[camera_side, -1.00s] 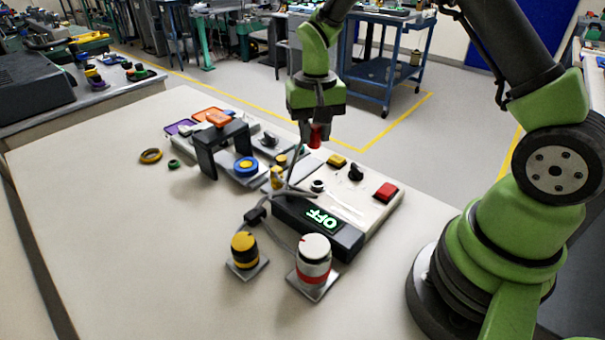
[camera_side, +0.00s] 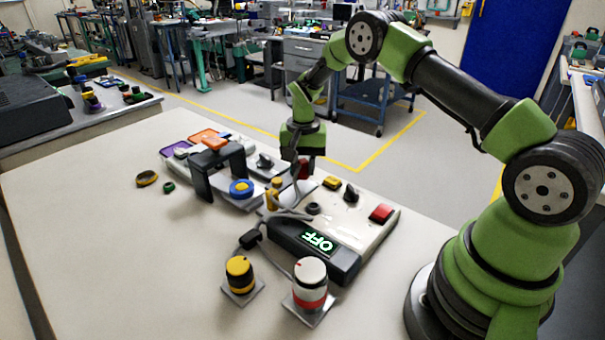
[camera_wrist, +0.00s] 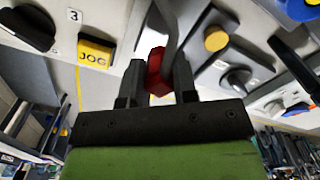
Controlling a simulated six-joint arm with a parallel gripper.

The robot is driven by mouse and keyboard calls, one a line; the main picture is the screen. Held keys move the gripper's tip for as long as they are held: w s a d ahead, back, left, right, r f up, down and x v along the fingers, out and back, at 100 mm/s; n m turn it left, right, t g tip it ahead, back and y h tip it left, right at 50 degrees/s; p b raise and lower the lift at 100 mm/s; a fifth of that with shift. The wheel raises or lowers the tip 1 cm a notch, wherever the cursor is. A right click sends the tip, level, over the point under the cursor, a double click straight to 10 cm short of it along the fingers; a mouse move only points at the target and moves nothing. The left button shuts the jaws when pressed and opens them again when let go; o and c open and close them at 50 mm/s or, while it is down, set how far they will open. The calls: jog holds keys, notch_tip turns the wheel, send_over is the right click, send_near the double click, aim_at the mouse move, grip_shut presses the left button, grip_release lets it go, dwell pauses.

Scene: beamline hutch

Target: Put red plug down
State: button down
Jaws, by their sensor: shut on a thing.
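The red plug (camera_side: 303,170) is between the fingers of my gripper (camera_side: 302,160), which is shut on it. In the wrist view the red plug (camera_wrist: 156,70) shows between the two dark fingertips of my gripper (camera_wrist: 158,82), with its grey cable running up past it. In the side view the plug is low, near the back left edge of the white control panel (camera_side: 352,222). I cannot tell whether it touches anything beneath it. The wrist view shows it over the gap between two white panels.
The control panel carries a yellow JOG button (camera_side: 332,183), a black knob (camera_side: 351,193), a red button (camera_side: 381,213) and an OFF display (camera_side: 318,242). A black arch (camera_side: 203,178) stands to the left. Two round knobs stand in front.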

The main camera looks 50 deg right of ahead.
jog(key=shift+f, duration=1.1)
jog(key=shift+f, duration=0.1)
jog(key=c, duration=0.9)
grip_release()
